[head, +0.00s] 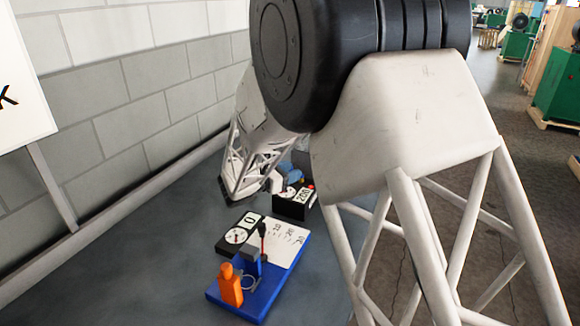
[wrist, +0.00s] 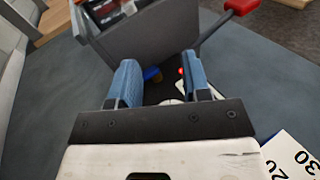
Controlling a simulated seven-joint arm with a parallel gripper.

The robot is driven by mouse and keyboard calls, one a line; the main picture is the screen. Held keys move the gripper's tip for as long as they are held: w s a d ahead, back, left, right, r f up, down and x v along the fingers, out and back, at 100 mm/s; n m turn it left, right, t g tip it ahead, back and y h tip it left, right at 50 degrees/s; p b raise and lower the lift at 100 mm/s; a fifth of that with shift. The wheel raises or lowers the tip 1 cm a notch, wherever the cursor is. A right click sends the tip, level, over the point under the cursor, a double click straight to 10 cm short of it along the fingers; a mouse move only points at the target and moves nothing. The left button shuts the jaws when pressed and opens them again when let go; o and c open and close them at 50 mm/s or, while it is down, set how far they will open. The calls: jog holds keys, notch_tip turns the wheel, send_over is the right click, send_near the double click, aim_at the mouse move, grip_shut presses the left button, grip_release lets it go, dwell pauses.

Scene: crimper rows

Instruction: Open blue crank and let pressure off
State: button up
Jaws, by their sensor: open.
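My gripper (wrist: 158,72) is open, its two blue fingers apart with nothing held between them. A small blue knob-like part (wrist: 152,74) shows between the fingers in the wrist view; I cannot tell if it is the blue crank. A red light (wrist: 181,70) glows beside the right finger. In the head view my gripper is at the far black gauge box (head: 292,205), which has a dial, a number display and a red light (head: 310,187). The gripper and my arm hide what lies behind this box.
In the wrist view a grey bin-like body (wrist: 150,38) and a red-ended lever (wrist: 241,6) stand ahead.

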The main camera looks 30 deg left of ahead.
jog(key=s+a+f+n+t+y, duration=0.1)
jog(key=a+f+n, duration=0.1)
jog(key=a, duration=0.4)
jog(key=shift+a+f+t+y, duration=0.15)
jog(key=shift+f+t+y, duration=0.05)
jog(key=shift+t+y, duration=0.1)
jog(key=shift+x, duration=3.85)
grip_shut()
